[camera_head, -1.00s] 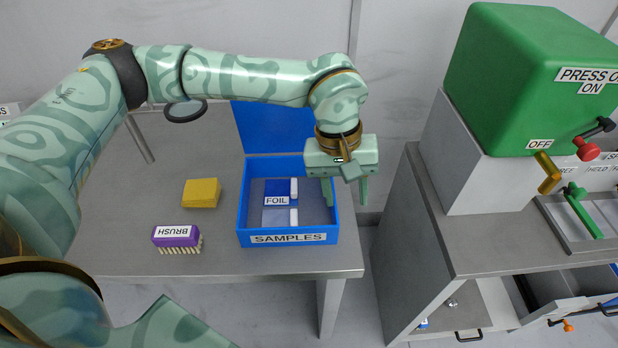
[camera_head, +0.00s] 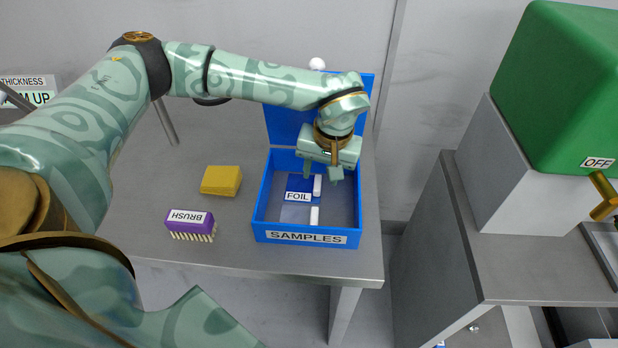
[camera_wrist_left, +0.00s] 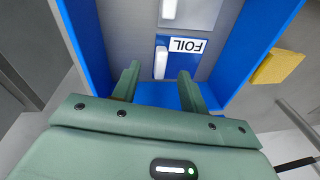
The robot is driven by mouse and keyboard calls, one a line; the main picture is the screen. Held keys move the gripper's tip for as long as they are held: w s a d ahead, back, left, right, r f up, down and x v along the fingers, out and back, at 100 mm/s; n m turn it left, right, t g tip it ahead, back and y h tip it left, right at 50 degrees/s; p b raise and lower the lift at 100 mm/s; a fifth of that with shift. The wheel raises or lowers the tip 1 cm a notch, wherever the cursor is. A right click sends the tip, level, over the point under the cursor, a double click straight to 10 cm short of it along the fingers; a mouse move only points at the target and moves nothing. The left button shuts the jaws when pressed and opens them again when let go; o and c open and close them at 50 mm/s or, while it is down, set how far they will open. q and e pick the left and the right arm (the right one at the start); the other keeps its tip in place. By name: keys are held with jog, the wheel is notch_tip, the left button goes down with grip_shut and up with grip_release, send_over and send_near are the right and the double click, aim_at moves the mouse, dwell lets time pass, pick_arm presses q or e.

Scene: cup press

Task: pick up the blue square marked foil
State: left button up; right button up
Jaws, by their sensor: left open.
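The blue square marked FOIL (camera_head: 297,186) lies in the blue SAMPLES box (camera_head: 306,238), toward its back. A white tab (camera_head: 317,185) stands at its right edge. The foil also shows in the left wrist view (camera_wrist_left: 188,60), with its white tab (camera_wrist_left: 160,62) between the lines of my fingers. My left gripper (camera_head: 322,174) is open and empty above the back of the box. In the left wrist view its fingers (camera_wrist_left: 158,86) point toward the foil and are apart from it. A paler square (camera_head: 295,214) with its own white tab (camera_head: 314,215) lies in front. My right gripper is not in view.
A yellow block (camera_head: 221,180) and a purple brush (camera_head: 190,224) lie on the grey table (camera_head: 210,255) left of the box. The box walls and raised blue lid (camera_head: 283,125) stand around my left gripper. A green press (camera_head: 560,90) stands at the right.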

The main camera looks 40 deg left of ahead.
aim_at(318, 183)
pick_arm(q)
jog(key=f, duration=0.1)
jog(key=f+b, duration=0.1)
jog(key=f, duration=0.1)
jog(key=a+f, duration=0.1)
jog(key=shift+w+f+b, duration=0.2)
jog(key=shift+w+b, duration=0.05)
jog(key=shift+b, duration=0.05)
jog(key=shift+r, duration=0.1)
grip_shut()
jog(key=shift+r, duration=0.15)
